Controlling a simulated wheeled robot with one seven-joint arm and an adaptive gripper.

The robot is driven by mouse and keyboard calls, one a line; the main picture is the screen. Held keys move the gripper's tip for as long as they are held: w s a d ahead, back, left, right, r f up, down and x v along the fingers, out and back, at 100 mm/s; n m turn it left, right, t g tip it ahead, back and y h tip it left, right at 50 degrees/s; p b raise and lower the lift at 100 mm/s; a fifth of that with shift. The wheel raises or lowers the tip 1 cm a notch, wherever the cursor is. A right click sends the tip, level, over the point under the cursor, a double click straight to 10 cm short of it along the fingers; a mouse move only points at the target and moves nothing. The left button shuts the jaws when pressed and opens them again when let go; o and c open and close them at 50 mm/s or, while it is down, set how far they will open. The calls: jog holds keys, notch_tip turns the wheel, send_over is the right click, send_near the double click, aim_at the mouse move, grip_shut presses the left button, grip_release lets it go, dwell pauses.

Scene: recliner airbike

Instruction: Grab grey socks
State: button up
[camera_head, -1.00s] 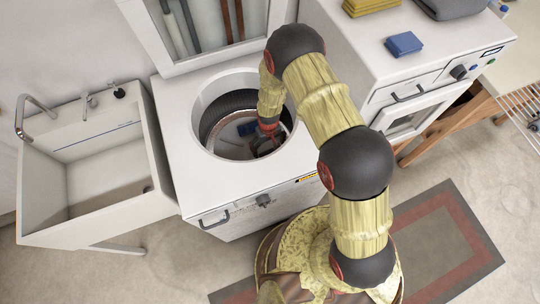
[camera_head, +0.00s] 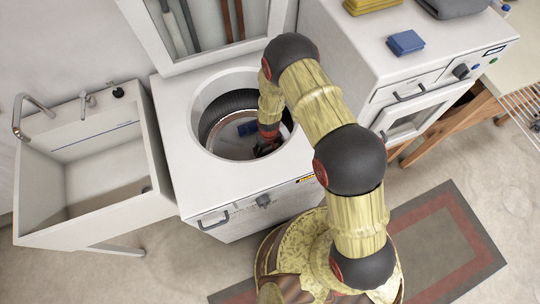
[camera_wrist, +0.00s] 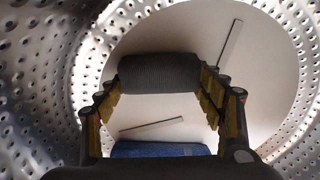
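The grey socks (camera_wrist: 158,73), a ribbed dark grey roll, are in the perforated drum in the wrist view. My gripper (camera_wrist: 160,82) is down inside the drum, with its yellow-padded fingers wide apart, one at each end of the roll. The fingertips look very close to or touching the roll's ends; I cannot tell whether they press on it. In the head view my gripper (camera_head: 266,148) is low in the washer's opening, and the grey socks cannot be made out there.
A blue cloth item (camera_wrist: 160,149) lies in the drum near the gripper's base. The perforated drum wall (camera_wrist: 40,60) surrounds the gripper. The top-loading washer (camera_head: 180,135) stands between a sink (camera_head: 150,150) and a white machine (camera_head: 350,60) with a blue block (camera_head: 405,43) on it.

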jog(key=c, duration=0.4)
jog(key=shift+c, duration=0.2)
